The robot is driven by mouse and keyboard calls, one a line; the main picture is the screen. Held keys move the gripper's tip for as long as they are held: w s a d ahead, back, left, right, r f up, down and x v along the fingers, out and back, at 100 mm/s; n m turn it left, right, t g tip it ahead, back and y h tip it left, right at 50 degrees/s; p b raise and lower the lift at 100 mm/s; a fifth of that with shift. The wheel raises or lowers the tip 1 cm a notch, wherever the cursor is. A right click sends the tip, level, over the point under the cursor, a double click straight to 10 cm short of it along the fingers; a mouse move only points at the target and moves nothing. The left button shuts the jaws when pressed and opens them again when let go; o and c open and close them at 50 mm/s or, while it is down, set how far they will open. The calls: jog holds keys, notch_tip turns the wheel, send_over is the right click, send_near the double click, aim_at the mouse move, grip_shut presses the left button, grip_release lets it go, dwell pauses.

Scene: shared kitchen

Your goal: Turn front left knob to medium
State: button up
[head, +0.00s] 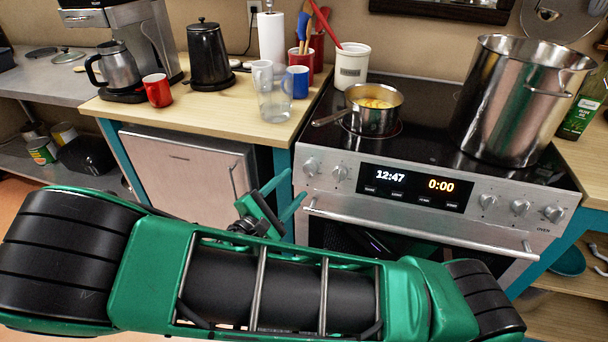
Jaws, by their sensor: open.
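The stove's front panel carries a left pair of round silver knobs, an outer knob (311,166) and an inner knob (340,173), beside the lit display (415,187). Several more knobs (520,208) are on the panel's right side. Which knob serves the front left burner cannot be read, nor can the knob settings. My green gripper (293,185) is open and empty, just left of and below the outer left knob in the picture. It appears apart from the knobs. My arm spans the lower picture and hides part of the oven front.
A saucepan (374,120) with yellow food stands on the cooktop's left, over a reddish ring. A large steel pot (505,110) stands on the right. The oven handle (415,230) runs below the panel. A clear pitcher (275,103) and mugs stand on the left counter.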

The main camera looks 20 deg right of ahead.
aim_at(308, 171)
jog(key=x, duration=0.6)
jog(key=shift+w+d, duration=0.15)
jog(key=shift+d, duration=0.15)
jog(key=shift+c, duration=0.5)
jog(key=c, duration=0.9)
